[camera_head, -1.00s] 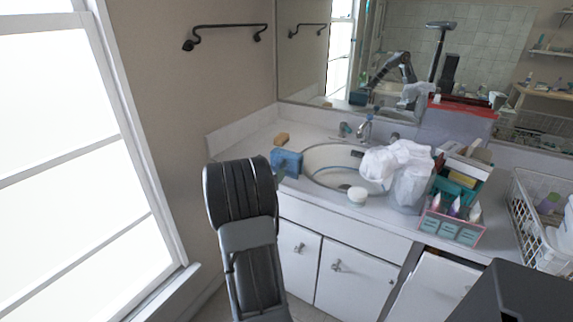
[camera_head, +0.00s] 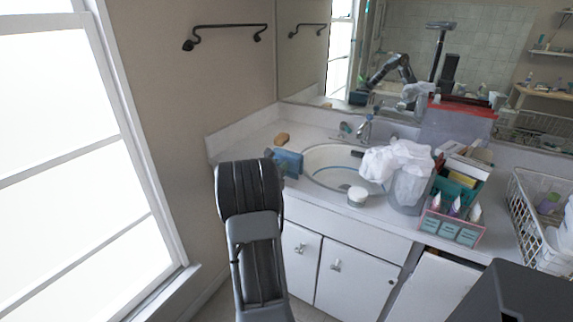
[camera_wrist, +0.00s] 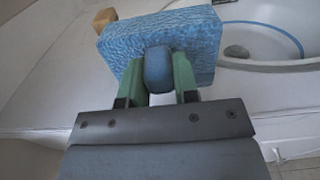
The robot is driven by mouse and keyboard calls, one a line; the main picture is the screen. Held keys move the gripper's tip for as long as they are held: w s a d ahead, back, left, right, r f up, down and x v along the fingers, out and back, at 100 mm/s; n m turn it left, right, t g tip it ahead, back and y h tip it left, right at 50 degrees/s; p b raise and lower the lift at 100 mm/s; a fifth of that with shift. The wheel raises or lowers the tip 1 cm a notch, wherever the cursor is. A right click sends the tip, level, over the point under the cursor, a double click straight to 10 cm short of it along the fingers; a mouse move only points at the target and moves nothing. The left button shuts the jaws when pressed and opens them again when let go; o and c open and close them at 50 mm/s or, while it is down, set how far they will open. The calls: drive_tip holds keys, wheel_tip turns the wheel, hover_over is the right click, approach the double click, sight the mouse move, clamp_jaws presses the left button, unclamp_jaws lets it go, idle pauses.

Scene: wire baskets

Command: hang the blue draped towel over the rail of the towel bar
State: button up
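The blue towel (camera_head: 289,163), a thick folded block, is at the counter's front left edge in the head view. In the wrist view the towel (camera_wrist: 205,35) is just ahead of my gripper (camera_wrist: 158,75). The two green fingers lie on either side of a rounded blue part of it and appear closed on it. I cannot tell whether the towel touches the counter. The towel bar (camera_head: 228,26) is a dark rail on two wall mounts at upper left, bare, well above the towel. In the head view my arm hides most of the gripper.
A tan block (camera_head: 282,139) lies on the counter behind the towel. The sink (camera_head: 325,154), faucet (camera_head: 366,128), a white jar (camera_head: 357,196) and a bin with white cloth (camera_head: 398,160) are to the right. The window (camera_head: 60,160) is left. The wall below the bar is clear.

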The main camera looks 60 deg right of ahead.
clamp_jaws()
drive_tip(key=shift+r, duration=0.15)
